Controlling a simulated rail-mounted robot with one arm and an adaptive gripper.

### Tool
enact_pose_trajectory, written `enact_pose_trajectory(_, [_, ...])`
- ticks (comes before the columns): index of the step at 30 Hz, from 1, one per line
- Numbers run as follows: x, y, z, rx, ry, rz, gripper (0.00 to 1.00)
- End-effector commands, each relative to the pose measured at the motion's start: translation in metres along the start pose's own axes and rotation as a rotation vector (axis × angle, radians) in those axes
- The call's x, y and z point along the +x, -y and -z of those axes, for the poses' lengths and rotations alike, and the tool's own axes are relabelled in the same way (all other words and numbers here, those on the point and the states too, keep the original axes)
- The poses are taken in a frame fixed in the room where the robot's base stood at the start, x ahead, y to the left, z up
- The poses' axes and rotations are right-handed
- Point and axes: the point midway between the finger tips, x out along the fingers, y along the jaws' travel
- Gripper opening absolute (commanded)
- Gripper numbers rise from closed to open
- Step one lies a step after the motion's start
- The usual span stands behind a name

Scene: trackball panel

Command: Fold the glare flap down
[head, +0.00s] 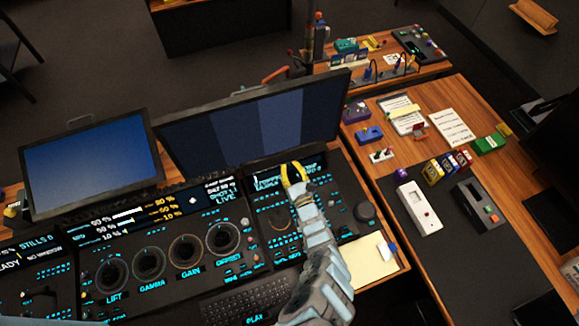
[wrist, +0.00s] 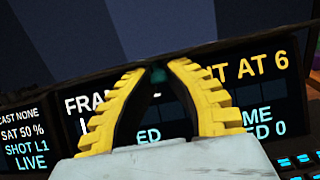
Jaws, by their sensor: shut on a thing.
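My gripper (head: 292,176) has yellow fingers and is at the top of the right-hand panel section, by a small lit display (head: 264,181). In the wrist view, its fingertips (wrist: 157,74) close on a small dark teal piece at a dark edge strip (wrist: 245,56). This strip runs above the display and looks like the glare flap, raised so the display text below it shows. The fingers hide the middle of the display. The flap's full outline cannot be told from the dark monitor frame behind it.
A large monitor (head: 255,115) stands right behind the panel, and a blue monitor (head: 92,165) stands to the left. Dials (head: 185,250) line the panel's middle. A yellow note (head: 366,260) lies at right. A side desk (head: 500,190) holds boxes and papers.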

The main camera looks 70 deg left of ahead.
Motion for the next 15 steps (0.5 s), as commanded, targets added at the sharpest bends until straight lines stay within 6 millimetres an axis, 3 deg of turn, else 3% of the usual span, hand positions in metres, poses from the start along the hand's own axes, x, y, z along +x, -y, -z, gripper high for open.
enact_pose_trajectory(14, [0.0003, -0.0001, -0.0002, -0.001, 0.011, 0.000, 0.00])
enact_pose_trajectory(15, [0.0003, 0.0000, -0.0002, -0.001, 0.011, 0.000, 0.23])
